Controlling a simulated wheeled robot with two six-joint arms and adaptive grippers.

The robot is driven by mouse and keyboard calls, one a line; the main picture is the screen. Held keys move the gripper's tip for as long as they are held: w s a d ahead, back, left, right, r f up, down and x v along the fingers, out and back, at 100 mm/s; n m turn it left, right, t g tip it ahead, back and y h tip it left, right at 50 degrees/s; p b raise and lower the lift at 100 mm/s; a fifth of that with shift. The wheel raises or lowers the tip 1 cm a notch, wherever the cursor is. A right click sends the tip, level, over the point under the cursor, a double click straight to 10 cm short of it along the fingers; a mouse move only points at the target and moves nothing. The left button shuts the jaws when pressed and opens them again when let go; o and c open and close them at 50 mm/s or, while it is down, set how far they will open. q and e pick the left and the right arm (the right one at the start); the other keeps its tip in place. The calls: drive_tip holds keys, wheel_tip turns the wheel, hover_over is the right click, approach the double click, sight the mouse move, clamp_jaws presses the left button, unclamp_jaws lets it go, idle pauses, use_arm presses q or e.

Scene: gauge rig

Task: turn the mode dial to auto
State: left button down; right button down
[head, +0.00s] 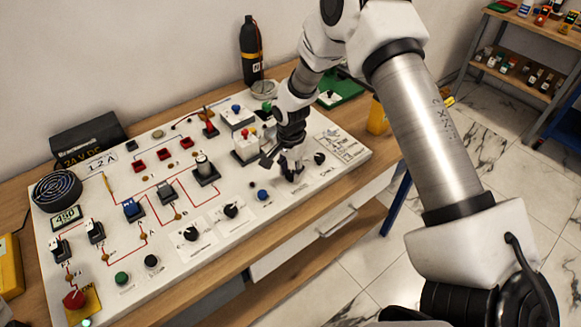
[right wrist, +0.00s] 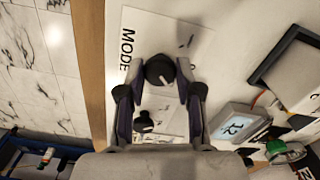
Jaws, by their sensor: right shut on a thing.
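The mode dial (right wrist: 160,71) is a dark round knob with a pale pointer line, beside the printed word MODE on the white panel in the right wrist view. Its pointer slants toward the lower right there. My right gripper (right wrist: 160,90) is shut on the dial, one finger on either side. In the head view my right gripper (head: 290,170) comes down on the right part of the panel and hides the dial. Most of the dial's position labels are hidden or unreadable. My left gripper is not in view.
The white panel (head: 110,258) lies on a wooden bench. A second black knob (head: 319,158) is close to the right of my gripper, and a blue button (head: 263,195) is to its left. A yellow cup (head: 377,115) stands beyond the panel's right edge.

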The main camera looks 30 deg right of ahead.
sight(291, 173)
drive_tip(key=shift+s+f+m, duration=0.1)
drive_tip(key=shift+m, duration=0.4)
drive_tip(key=c, duration=1)
unclamp_jaws()
drive_tip(key=shift+o, duration=1.2)
drive_tip(key=shift+d, duration=0.1)
wheel_tip(291, 173, up, 12)
drive_tip(key=shift+f, duration=0.1)
